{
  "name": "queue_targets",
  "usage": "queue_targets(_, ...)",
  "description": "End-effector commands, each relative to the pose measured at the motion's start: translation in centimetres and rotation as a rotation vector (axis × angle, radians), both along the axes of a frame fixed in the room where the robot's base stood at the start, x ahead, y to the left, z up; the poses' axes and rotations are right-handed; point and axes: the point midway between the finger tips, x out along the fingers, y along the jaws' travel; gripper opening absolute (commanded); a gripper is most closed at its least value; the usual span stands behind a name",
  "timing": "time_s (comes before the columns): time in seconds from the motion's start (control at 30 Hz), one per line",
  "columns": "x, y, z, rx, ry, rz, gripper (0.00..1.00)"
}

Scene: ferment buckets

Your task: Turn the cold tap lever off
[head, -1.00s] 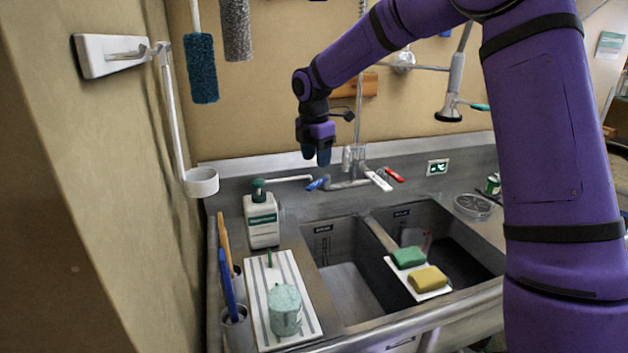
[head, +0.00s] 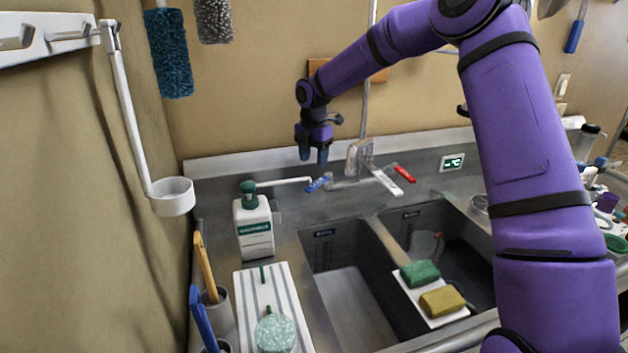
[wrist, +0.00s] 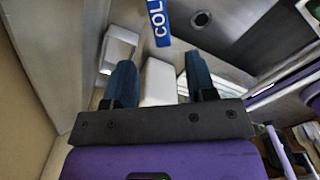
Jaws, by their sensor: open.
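The blue cold tap lever (head: 318,184) sits at the left of the tap behind the sink. In the wrist view the blue lever (wrist: 157,22) with white letters shows at the top, ahead of my fingertips and apart from them. My gripper (head: 313,160) points down just above and slightly left of the lever. Its two dark blue fingers (wrist: 162,85) are apart with nothing held between them. The red lever (head: 404,173) is on the right side of the tap. The white spout (head: 385,181) lies between the levers.
Green (head: 420,273) and yellow (head: 441,300) sponges lie on a white tray over the divider. A white ring holder (head: 172,197) hangs at left.

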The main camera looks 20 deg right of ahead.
Motion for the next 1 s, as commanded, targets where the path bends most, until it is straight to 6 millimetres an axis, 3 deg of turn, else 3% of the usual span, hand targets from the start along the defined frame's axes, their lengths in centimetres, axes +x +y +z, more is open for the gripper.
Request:
queue_targets(0.2,0.0,0.0,-4.1,0.0,0.004,0.0,0.51)
queue_targets(0.4,0.0,0.1,-6.8,0.0,0.001,0.0,0.51)
queue_targets(0.6,0.0,0.0,-8.0,0.0,0.0,-0.001,0.51)
queue_targets(0.87,0.0,0.0,-8.1,-0.001,-0.001,-0.001,0.51)
queue_targets(0.9,0.0,0.0,-8.1,-0.001,-0.001,-0.001,0.49)
queue_targets(1.0,0.0,0.0,-8.1,-0.001,-0.001,-0.001,0.26)
